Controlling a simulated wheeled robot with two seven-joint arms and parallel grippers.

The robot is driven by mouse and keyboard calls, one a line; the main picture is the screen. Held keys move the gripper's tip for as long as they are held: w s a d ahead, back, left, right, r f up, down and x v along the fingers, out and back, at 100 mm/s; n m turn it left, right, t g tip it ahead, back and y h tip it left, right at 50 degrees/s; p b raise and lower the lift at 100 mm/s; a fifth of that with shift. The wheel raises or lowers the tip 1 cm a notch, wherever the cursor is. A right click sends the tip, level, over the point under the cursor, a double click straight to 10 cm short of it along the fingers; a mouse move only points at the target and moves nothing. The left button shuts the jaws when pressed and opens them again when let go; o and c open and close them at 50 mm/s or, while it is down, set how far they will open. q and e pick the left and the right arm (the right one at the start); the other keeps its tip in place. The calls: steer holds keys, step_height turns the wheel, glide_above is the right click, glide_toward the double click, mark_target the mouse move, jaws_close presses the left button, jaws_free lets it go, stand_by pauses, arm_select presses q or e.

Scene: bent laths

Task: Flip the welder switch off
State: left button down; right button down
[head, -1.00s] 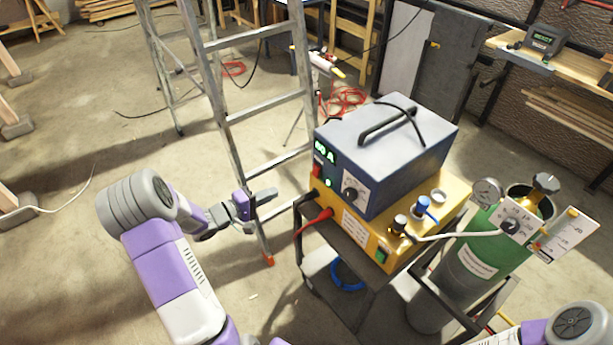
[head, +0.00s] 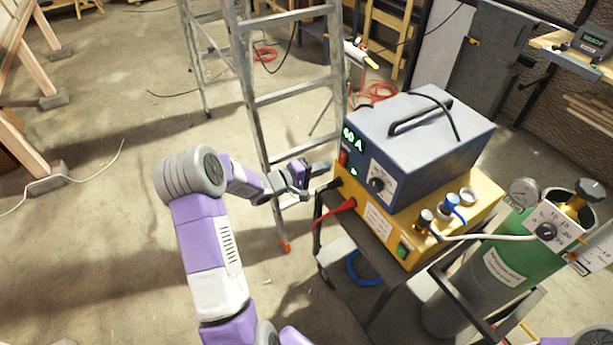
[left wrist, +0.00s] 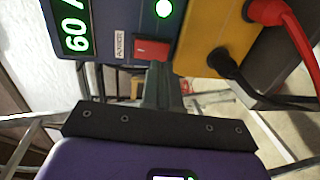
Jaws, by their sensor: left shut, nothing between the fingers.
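The welder (head: 430,150) is a blue box with a handle on a yellow base. Its red power switch (head: 343,158) is on the front, below the lit green "60 A" display (head: 352,140). In the left wrist view the switch (left wrist: 150,49) sits beside a "POWER" label, with a lit green lamp (left wrist: 163,8) nearby. My left gripper (head: 326,167) is shut and empty, just left of the switch. In the left wrist view its fingertips (left wrist: 157,68) reach up to the switch's lower edge; I cannot tell whether they touch. My right gripper is out of view.
The welder stands on a dark cart (head: 365,235). A red cable (head: 335,212) and a black plug leave the base just below the switch. A stepladder (head: 290,100) stands close behind my gripper. A green gas cylinder (head: 510,255) stands at right. Floor at left is open.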

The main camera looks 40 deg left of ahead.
mark_target(340, 162)
arm_select(q)
steer(key=shift+b+x, duration=0.4)
steer(key=shift+x, duration=1.45)
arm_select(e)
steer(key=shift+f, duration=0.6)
